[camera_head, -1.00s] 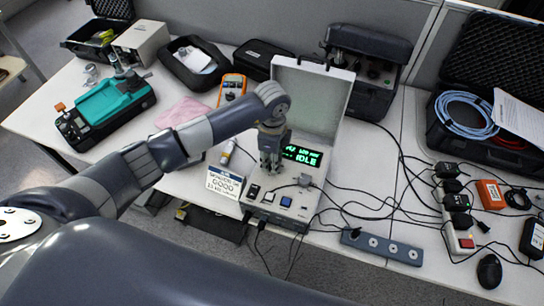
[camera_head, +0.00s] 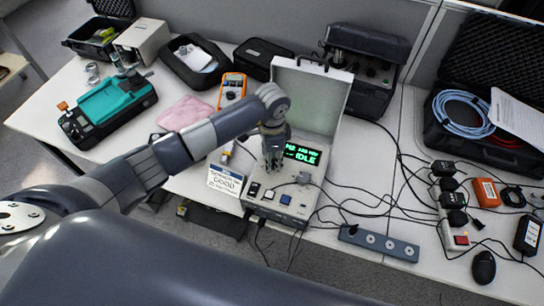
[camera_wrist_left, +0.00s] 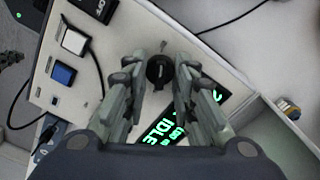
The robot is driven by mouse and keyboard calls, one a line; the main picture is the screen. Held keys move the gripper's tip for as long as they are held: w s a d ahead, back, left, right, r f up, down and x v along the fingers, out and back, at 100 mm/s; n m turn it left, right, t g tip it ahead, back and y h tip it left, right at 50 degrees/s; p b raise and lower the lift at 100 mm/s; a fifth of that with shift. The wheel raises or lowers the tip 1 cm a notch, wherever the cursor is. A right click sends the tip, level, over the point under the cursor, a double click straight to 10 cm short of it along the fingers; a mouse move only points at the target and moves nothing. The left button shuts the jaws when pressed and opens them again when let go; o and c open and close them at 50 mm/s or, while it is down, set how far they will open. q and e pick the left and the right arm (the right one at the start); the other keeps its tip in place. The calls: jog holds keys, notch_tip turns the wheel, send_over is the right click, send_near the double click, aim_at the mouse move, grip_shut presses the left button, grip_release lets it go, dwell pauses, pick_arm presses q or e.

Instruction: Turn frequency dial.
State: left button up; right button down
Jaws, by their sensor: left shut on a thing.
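The calibrator is an open grey case (camera_head: 270,205) with a control panel, seen in the head view. Its green display (camera_head: 303,154) reads IDLE on its lower line. In the left wrist view a round black dial (camera_wrist_left: 160,72) sits on the panel between my left gripper's fingertips. My left gripper (camera_head: 272,160) points down at the panel from above, and in the wrist view its two fingers (camera_wrist_left: 159,80) are closed in on the dial's sides. In the head view the gripper hides the dial. My right gripper is in neither view.
A blue button (camera_wrist_left: 63,74) and a white switch (camera_wrist_left: 75,41) lie beside the dial. A power strip (camera_head: 380,243) and loose cables lie to the right. The raised lid (camera_head: 312,95) stands behind the gripper.

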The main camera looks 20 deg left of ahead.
pick_arm(q)
jog(key=o, duration=1.1)
jog(key=shift+r, duration=0.15)
notch_tip(320, 180, up, 12)
dwell(0.3)
